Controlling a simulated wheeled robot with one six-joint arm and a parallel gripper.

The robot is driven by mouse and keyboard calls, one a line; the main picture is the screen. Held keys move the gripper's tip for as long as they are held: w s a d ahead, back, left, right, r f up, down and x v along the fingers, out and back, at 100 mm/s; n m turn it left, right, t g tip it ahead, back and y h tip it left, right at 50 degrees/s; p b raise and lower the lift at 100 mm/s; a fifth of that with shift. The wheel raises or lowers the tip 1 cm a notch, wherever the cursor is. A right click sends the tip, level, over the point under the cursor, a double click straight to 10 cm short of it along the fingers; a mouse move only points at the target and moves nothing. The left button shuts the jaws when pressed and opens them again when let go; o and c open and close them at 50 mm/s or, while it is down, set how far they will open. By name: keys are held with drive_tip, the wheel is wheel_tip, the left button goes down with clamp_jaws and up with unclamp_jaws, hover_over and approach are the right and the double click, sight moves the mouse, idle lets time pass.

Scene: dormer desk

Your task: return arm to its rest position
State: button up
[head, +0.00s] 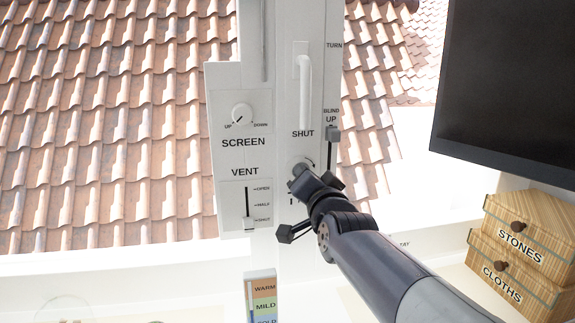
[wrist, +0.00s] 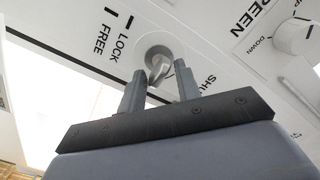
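My gripper (head: 297,178) is up at the white window post, in front of a round white lock fitting (head: 304,163) below the word SHUT. In the wrist view its two grey fingers (wrist: 160,70) stand apart. A small grey turn lever (wrist: 159,69) on the round fitting shows between and just beyond the fingertips. A gap shows on both sides of the lever, so the fingers do not appear closed on it. The words LOCK and FREE with tick marks are beside the fitting. My arm reaches in from the lower right.
Above the fitting is a white window handle (head: 306,92). A blind slider (head: 333,135) is close to its right; a screen knob (head: 242,114) and vent slider (head: 249,223) are left. A dark monitor (head: 510,85) hangs upper right, above STONES (head: 545,222) and CLOTHS (head: 500,268) boxes.

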drive_tip(key=n+p, duration=0.3)
drive_tip(key=p, duration=0.1)
drive_tip(key=n+p, duration=0.3)
drive_tip(key=p, duration=0.1)
drive_tip(key=shift+a+r+n, duration=0.1)
drive_tip(key=shift+r+n, duration=0.1)
drive_tip(key=shift+n, duration=0.1)
drive_tip(key=shift+f+n+p, duration=0.1)
drive_tip(key=shift+n+p, duration=0.6)
drive_tip(key=shift+p, duration=0.3)
drive_tip(key=shift+s+f, duration=0.1)
drive_tip(key=shift+f, duration=0.05)
